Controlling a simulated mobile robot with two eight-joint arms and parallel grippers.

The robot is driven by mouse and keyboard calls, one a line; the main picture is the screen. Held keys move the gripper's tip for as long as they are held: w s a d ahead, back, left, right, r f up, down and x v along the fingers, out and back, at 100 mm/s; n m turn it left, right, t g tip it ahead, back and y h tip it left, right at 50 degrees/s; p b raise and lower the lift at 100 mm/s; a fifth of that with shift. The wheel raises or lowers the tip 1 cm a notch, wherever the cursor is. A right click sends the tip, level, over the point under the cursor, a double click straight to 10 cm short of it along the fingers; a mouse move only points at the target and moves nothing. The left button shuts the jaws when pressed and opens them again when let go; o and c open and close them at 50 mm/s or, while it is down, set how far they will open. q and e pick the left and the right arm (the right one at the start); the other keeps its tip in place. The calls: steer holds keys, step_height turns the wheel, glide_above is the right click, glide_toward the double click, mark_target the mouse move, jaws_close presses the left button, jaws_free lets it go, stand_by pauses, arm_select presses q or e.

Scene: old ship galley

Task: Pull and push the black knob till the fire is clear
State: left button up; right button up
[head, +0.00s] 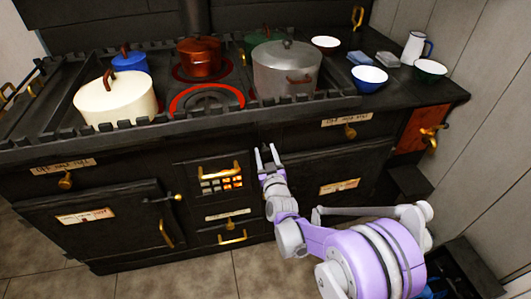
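The fire (222,182) glows orange behind a barred grate in the front of the black stove, with a brass handle (219,172) across its top. I cannot make out a black knob for certain; a small brass-coloured knob (230,224) sits below the grate, under a pale label. My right gripper (267,154) is in front of the stove, to the right of and slightly above the grate. Its two fingers point up and stand apart, with nothing visible between them. My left gripper is out of view.
Pots stand on the stove top: a cream pot (115,100), a red pot (199,58), a grey pot (286,70) and others. Bowls and a white jug (415,47) stand at right. A wall closes the right side. Tiled floor (170,283) is open in front.

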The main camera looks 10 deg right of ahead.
jaws_close()
stand_by(1.1)
